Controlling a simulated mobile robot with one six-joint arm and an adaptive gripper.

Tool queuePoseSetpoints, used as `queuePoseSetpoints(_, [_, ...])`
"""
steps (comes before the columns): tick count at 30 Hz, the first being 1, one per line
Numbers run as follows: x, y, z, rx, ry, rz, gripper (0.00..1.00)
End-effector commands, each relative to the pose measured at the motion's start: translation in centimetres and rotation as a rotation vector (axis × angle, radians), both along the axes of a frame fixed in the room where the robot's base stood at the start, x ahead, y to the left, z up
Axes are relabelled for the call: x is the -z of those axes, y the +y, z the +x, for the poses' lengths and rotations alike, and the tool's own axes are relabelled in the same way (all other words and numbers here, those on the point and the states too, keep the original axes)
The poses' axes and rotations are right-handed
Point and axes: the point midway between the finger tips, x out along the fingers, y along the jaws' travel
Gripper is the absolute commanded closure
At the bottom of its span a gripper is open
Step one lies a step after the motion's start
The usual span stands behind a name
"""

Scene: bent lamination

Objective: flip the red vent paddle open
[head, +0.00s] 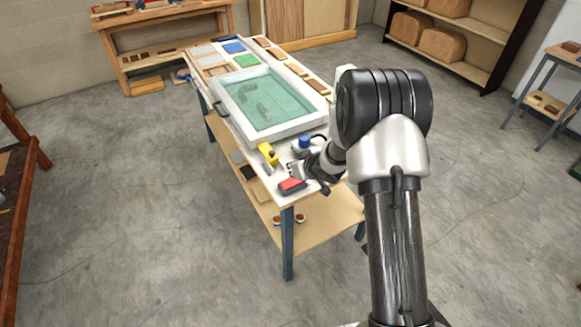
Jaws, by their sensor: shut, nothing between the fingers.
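The red vent paddle (290,184) sits on a small dark body at the near corner of the white-topped table (222,108). It looks low and flat, but it is too small to tell its exact angle. My gripper (303,173) is shut and empty, just right of and beyond the paddle, low over the table's near end. I cannot tell whether it touches the paddle. My wrist and arm cover the area to the right of the paddle.
A yellow fitting (268,153) and a blue knob (304,142) stand close behind the paddle. A white frame with a green sheet (262,101) fills the table's middle. Coloured samples lie at the far end. The floor left of the table is clear.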

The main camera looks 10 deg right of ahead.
Motion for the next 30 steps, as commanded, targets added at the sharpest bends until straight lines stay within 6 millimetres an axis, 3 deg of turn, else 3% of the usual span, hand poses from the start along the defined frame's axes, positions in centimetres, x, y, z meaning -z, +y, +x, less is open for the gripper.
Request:
queuePoseSetpoints(3, [-1.3, -0.3, -1.2, 0.002, -0.001, 0.001, 1.0])
queuePoseSetpoints(8, [-1.9, -0.4, -1.9, 0.001, 0.0, 0.001, 1.0])
queuePoseSetpoints(24, [-2.1, -0.4, -2.0, 0.002, -0.001, -0.002, 1.0])
queuePoseSetpoints(26, [-2.6, -0.6, -2.0, 0.009, -0.003, -0.011, 1.0])
queuePoseSetpoints(30, [-6.3, -1.9, -2.4, 0.062, -0.013, -0.071, 1.0])
